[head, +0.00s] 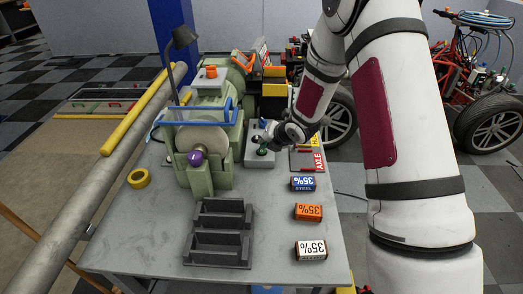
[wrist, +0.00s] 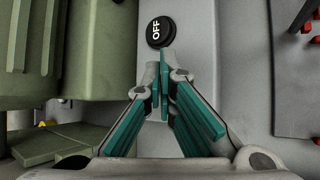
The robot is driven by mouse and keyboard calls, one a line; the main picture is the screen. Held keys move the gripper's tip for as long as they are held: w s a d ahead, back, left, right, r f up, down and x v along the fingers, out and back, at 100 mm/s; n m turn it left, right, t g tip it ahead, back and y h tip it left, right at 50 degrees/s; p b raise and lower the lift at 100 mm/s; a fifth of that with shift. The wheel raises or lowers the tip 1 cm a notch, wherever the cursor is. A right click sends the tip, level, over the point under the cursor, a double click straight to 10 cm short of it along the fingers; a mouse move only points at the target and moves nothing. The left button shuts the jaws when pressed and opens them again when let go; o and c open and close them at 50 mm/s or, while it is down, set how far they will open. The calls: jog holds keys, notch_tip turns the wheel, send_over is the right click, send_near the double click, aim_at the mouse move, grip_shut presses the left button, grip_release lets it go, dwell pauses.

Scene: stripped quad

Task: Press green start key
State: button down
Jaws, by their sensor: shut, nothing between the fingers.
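The switch box (head: 259,162) is a pale grey box beside the green grinder on the table. In the wrist view its grey face (wrist: 215,30) carries a round black key marked OFF (wrist: 160,31). No green start key can be made out; my fingers cover part of the box face. My gripper (wrist: 165,58) is shut and empty, its teal-padded fingers pointing at the box with the tips just below the OFF key in the picture. In the head view my gripper (head: 264,150) is at the box; whether it touches cannot be told.
The green grinder (head: 194,178) stands close left of the box. A red-edged tray (head: 302,160) lies to the right. Several small labelled boxes, including an orange one (head: 309,212), line the table's right side. A dark two-bay bin (head: 219,233) is in front.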

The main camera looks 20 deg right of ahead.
jog(key=shift+f, duration=0.15)
dwell(0.5)
jog(key=shift+f+b, duration=0.35)
jog(key=shift+b, duration=0.05)
jog(key=shift+r, duration=0.45)
jog(key=shift+r+p, duration=1.75)
jog(key=shift+r, duration=1.3)
